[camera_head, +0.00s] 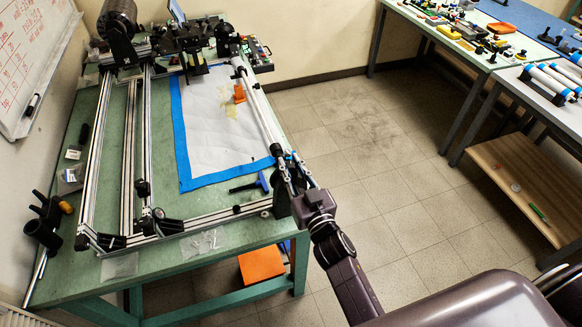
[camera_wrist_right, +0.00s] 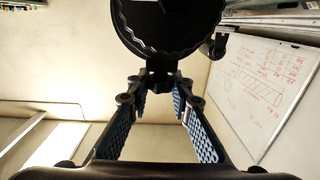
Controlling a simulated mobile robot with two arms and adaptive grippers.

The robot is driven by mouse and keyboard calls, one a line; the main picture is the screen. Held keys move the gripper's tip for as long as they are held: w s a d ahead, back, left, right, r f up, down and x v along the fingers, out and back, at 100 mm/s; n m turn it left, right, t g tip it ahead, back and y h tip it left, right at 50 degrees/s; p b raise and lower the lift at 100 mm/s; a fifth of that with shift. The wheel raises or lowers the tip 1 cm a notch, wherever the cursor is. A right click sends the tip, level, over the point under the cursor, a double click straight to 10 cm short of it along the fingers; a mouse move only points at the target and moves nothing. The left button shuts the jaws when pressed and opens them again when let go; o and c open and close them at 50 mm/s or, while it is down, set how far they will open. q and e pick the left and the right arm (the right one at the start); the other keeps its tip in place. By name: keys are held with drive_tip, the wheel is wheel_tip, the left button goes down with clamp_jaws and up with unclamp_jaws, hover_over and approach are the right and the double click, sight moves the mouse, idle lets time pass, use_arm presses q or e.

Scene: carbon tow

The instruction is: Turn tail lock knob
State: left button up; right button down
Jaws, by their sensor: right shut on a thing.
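My right gripper (camera_head: 291,174) reaches in from the bottom right to the near right corner of the green table. It is at the tail end of the long white tube (camera_head: 258,108). In the right wrist view my right gripper (camera_wrist_right: 161,88) has its blue-padded fingers on both sides of a small dark piece under a big black ridged disc. I take this dark piece for the tail lock knob (camera_wrist_right: 161,77); it is shut on it. In the head view the gripper and the tail support (camera_head: 281,190) hide the knob. My left gripper is not in view.
A metal rail frame (camera_head: 130,140) fills the table's left side. A white sheet with blue edging (camera_head: 185,150) lies in the middle. A blue-handled tool (camera_head: 262,183) lies near the tail. An orange box (camera_head: 262,264) stands below. The floor to the right is clear.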

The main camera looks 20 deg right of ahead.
sight(291, 164)
drive_tip(key=shift+r+m+h, duration=0.15)
drive_tip(key=shift+m+h, duration=0.15)
drive_tip(key=shift+h, duration=0.3)
drive_tip(key=c, duration=1.7)
unclamp_jaws()
wheel_tip(291, 164, up, 10)
drive_tip(key=shift+f, duration=0.1)
